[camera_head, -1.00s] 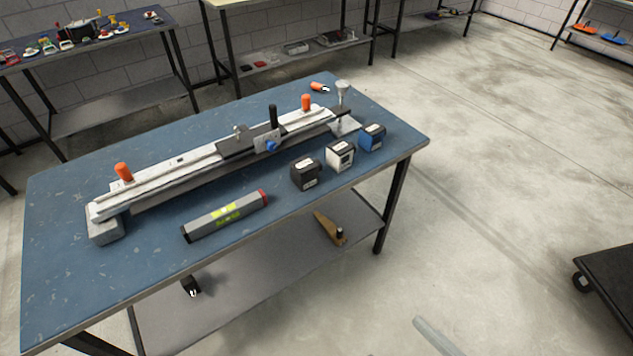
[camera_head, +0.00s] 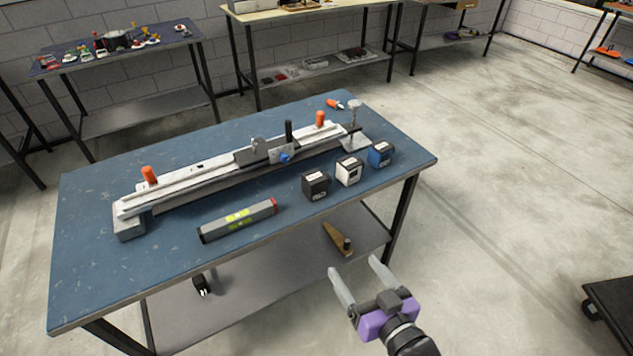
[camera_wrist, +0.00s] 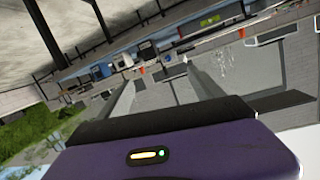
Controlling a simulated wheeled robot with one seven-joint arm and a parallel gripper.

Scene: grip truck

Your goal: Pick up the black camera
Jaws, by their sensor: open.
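A small black box-shaped thing (camera_head: 316,184) with a pale label on top stands near the front edge of the blue workbench (camera_head: 100,240). It best fits the black camera, but its details are too small to be sure. In the wrist view the black box (camera_wrist: 147,51) shows small, far beyond the fingers. My gripper (camera_head: 355,266) is open and empty, in front of the bench and well apart from the box. Its two grey fingers (camera_wrist: 158,75) point towards the bench in the wrist view.
A white box (camera_head: 349,171) and a blue box (camera_head: 380,154) stand right of the black one. A grey level (camera_head: 238,221) lies to its left; a long rail jig (camera_head: 225,170) lies behind. The lower shelf (camera_head: 260,275) holds a small black item (camera_head: 200,284).

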